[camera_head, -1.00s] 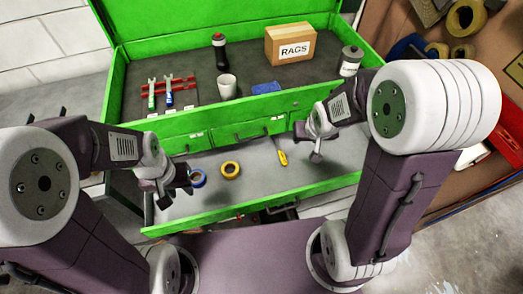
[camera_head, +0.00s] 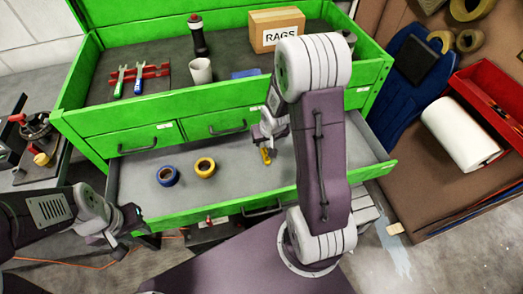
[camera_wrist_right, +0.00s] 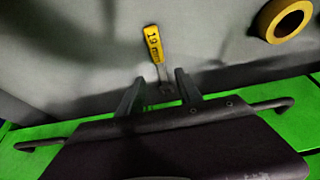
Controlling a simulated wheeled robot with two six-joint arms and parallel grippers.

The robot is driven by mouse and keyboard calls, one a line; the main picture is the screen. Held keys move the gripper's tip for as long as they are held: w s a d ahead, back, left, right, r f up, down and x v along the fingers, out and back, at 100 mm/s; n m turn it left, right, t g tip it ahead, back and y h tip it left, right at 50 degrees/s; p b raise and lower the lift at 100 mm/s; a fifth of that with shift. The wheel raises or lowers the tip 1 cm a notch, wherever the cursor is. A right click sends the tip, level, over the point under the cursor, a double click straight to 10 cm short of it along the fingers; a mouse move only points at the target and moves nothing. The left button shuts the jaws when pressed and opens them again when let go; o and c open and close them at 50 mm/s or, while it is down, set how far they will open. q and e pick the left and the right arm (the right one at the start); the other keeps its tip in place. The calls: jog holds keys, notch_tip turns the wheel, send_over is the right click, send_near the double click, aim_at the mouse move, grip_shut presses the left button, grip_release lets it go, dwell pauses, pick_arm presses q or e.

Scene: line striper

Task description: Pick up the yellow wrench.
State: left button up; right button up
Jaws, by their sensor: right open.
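The yellow wrench (camera_head: 265,156) lies on the grey floor of the open drawer (camera_head: 225,186), partly hidden by my right arm. In the right wrist view its yellow handle (camera_wrist_right: 153,45), marked "19 mm", points away from me, and its metal end lies between the fingers. My right gripper (camera_wrist_right: 160,80) is open around that metal end, with a gap on each side; the fingers are not closed on it. In the head view, my right gripper (camera_head: 265,130) is over the drawer. My left gripper (camera_head: 128,232) is open and empty, left of the drawer front.
A blue tape roll (camera_head: 167,176) and a yellow tape roll (camera_head: 204,167) lie left of the wrench in the drawer. The green drawer front (camera_wrist_right: 292,90) is close to my right gripper. A cup (camera_head: 200,70), bottle (camera_head: 198,35) and rags box (camera_head: 278,28) stand on top.

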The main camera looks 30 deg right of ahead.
aim_at(262, 145)
jog(key=b+x, duration=0.2)
jog(key=x, duration=0.2)
jog(key=shift+d, duration=0.1)
jog(key=shift+w, duration=0.15)
jog(key=b+x, duration=0.1)
jog(key=x, duration=0.3)
jog(key=shift+w+d+b, duration=0.1)
jog(key=shift+w+b, duration=0.2)
jog(key=shift+b, duration=0.1)
jog(key=shift+w+f, duration=0.25)
jog(key=shift+w, duration=0.05)
jog(key=shift+s+r, duration=0.1)
jog(key=shift+c, duration=0.6)
grip_shut()
